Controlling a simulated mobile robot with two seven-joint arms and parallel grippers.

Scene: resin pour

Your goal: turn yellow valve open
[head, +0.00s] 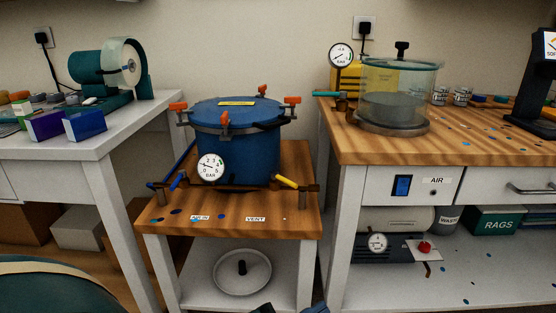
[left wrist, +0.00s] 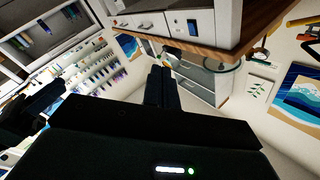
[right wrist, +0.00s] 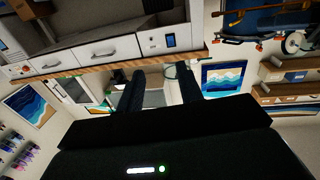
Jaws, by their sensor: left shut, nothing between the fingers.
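The yellow valve handle (head: 285,181) sits at the lower right of the blue pressure pot (head: 238,150), above the VENT label (head: 256,219). It slants from the pot down to a brown fitting (head: 309,188). In the left wrist view my left gripper (left wrist: 160,70) has its fingers together, with nothing between them. In the right wrist view my right gripper (right wrist: 160,72) has its fingers apart and empty. Only small dark parts of mine show at the bottom edge of the head view, well below the valve.
A blue handle (head: 178,182) is at the pot's left, near a gauge (head: 211,167). The pot stands on a wooden-topped cart (head: 226,206) between a white table (head: 112,141) and a workbench (head: 470,150). A teal handle (head: 326,94) is by the glass chamber (head: 398,90).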

